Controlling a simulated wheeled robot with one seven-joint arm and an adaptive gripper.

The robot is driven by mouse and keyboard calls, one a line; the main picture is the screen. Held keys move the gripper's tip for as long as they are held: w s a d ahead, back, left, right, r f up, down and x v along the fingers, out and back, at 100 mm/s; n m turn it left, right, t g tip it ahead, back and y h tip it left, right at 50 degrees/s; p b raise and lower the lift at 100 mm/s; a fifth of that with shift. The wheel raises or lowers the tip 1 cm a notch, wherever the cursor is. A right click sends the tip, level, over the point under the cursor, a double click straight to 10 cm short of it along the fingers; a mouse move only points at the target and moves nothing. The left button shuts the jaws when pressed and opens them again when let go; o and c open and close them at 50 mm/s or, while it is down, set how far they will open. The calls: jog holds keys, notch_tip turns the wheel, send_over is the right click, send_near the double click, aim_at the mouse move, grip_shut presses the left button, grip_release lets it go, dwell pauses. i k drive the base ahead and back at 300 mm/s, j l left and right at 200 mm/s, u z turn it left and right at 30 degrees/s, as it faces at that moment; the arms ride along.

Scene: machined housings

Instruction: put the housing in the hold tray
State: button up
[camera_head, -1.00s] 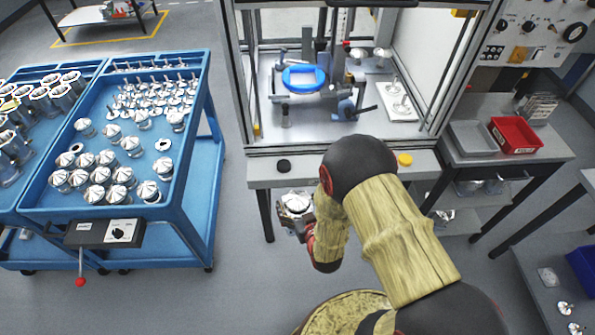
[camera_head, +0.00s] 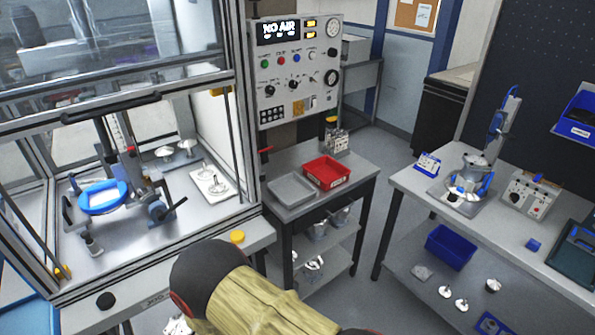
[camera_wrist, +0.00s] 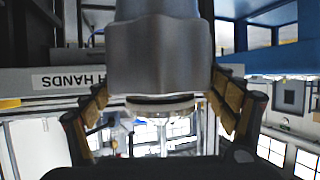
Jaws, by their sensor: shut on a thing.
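The housing (camera_wrist: 160,55) is a grey metal body, held between the two padded fingers of my gripper (camera_wrist: 160,92) in the wrist view. In the head view only a bit of the housing (camera_head: 177,326) shows at the bottom edge, beside my arm; the gripper itself is hidden there. A shallow grey tray (camera_head: 292,190) and a red tray (camera_head: 327,172) with a white label stand side by side on the small table right of the test cell. Both look empty. I cannot read which one is the hold tray. The housing is well apart from both.
The test cell (camera_head: 120,235) with a blue round fixture (camera_head: 103,196) stands at left. A panel (camera_head: 296,75) reading "NO AIR" is behind the small table (camera_head: 345,195). A workbench (camera_head: 480,215) stands at right, with floor between. A metal rack (camera_head: 336,140) stands behind the trays.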

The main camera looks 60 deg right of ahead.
aim_at(325, 176)
jog(key=k+l, duration=0.15)
jog(key=l, duration=0.25)
jog(key=k+l+u, duration=0.1)
jog(key=l, duration=0.3)
jog(key=k+l+u, duration=0.1)
jog(key=l, duration=0.25)
jog(key=k+l, duration=0.25)
jog(key=l, duration=0.15)
jog(key=k+l+u, duration=0.1)
jog(key=l, duration=0.25)
jog(key=k, duration=0.1)
